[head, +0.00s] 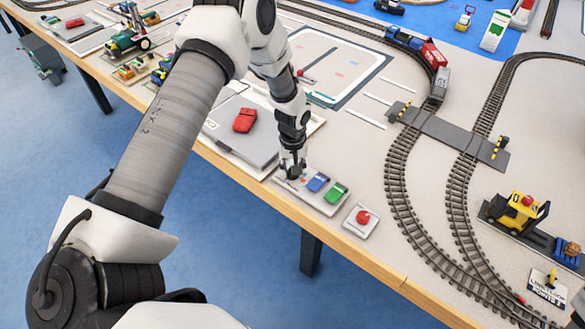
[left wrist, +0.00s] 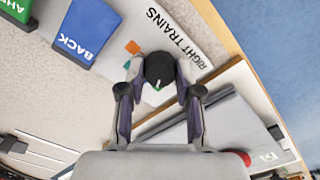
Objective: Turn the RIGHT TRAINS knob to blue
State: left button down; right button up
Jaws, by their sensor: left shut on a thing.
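The RIGHT TRAINS knob (left wrist: 159,68) is black and round, with a small pale-green mark on the side toward my gripper. It sits on a light panel (head: 325,207) at the table's front edge, beside the printed words RIGHT TRAINS. My left gripper (left wrist: 160,88) is shut on the knob, one finger on each side. In the head view my left gripper (head: 292,168) is at the panel's left end and hides the knob. I see no blue mark by the knob. My right gripper is in neither view.
A blue BACK button (head: 317,182) and a green button (head: 336,191) stand close to the right of my gripper in the head view. A red button (head: 362,217) is on a separate plate. A grey tray with a red car (head: 245,120) lies left; curved tracks run right.

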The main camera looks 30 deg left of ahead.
pick_arm(q)
jog(key=m, duration=0.6)
jog(key=shift+s+f, duration=0.1)
jog(key=shift+s, duration=0.05)
jog(key=shift+m, duration=0.3)
jog(key=c, duration=0.8)
grip_release()
jog(key=shift+r, duration=0.3)
notch_tip(320, 180, up, 12)
jog(key=shift+f, duration=0.2)
